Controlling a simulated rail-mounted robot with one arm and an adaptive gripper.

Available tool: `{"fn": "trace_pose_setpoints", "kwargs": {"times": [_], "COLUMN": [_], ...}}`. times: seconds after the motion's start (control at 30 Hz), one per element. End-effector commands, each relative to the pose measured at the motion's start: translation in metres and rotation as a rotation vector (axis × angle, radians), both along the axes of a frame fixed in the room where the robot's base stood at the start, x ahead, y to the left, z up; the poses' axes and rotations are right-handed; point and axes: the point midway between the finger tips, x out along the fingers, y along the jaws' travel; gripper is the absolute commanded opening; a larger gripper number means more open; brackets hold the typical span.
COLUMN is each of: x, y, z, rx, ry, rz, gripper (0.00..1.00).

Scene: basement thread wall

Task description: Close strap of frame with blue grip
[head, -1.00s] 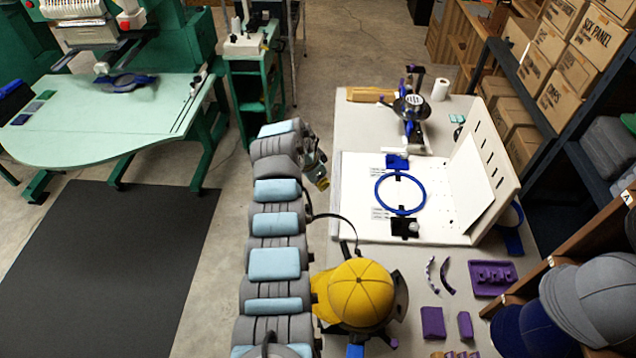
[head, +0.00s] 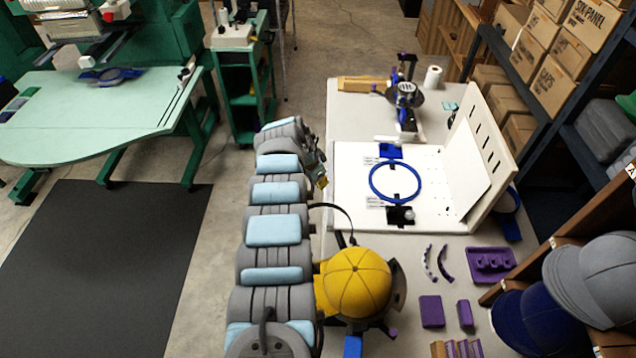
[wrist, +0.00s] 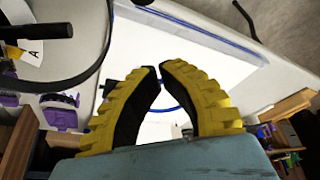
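A cap frame holding a yellow cap (head: 357,283) stands on the near part of the table in the head view. A blue part (head: 353,346), possibly its grip, shows at its lower edge. A thin black strap (head: 338,208) arcs loose from the frame toward the far left. It stands away from the cap, near my gripper (head: 321,180). In the wrist view a black band (wrist: 103,55), likely this strap, curves at the left, beside my fingers. My gripper's yellow and black fingers (wrist: 161,70) have their tips almost together, with nothing visible between them.
A white board with a blue hoop (head: 371,183) lies beyond the cap. Another frame device with blue parts (head: 405,96) stands at the back. Purple blocks (head: 432,311) and a purple tray (head: 491,264) lie right of the cap. Shelved caps (head: 597,285) stand at the right edge.

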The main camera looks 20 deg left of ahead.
Motion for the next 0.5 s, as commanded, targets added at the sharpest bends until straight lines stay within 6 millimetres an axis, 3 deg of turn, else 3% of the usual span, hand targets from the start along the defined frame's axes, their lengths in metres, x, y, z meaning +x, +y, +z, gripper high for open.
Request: {"fn": "trace_pose_setpoints", "kwargs": {"times": [0.1,0.2,0.5], "x": [0.002,-0.003,-0.018], "y": [-0.002,0.003,0.011], "z": [-0.012,-0.005,-0.009], "rx": [-0.001,0.000,-0.003], "ry": [0.001,0.002,0.004], "rz": [0.001,0.003,0.001], "gripper": [0.00,0.00,0.00]}}
